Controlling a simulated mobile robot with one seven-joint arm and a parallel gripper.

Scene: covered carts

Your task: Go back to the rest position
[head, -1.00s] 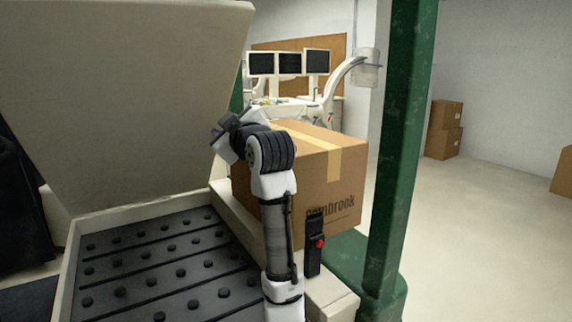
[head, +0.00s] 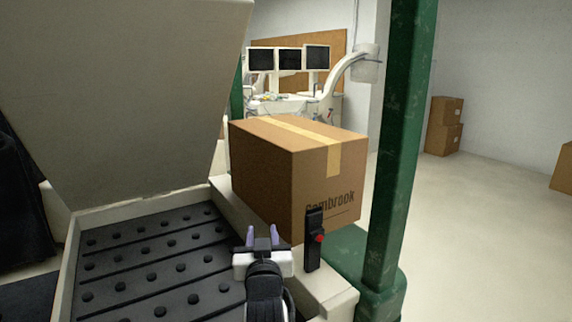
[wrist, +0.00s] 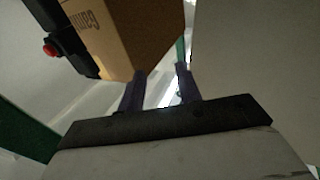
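My gripper (head: 262,236) is low in the head view, in front of the cart's right rim. Its two purple fingers point away from me and stand apart, with nothing between them. In the wrist view my gripper (wrist: 157,88) also shows its fingers apart and empty. The cart (head: 140,211) has a black studded tray floor, and its large beige lid (head: 125,90) stands raised at the left.
A cardboard box (head: 262,170) stands just beyond the gripper, beside the cart. A black latch with a red button (head: 318,238) is close to the gripper's right. A green post (head: 398,150) rises at the right. Open floor (head: 480,240) lies beyond it.

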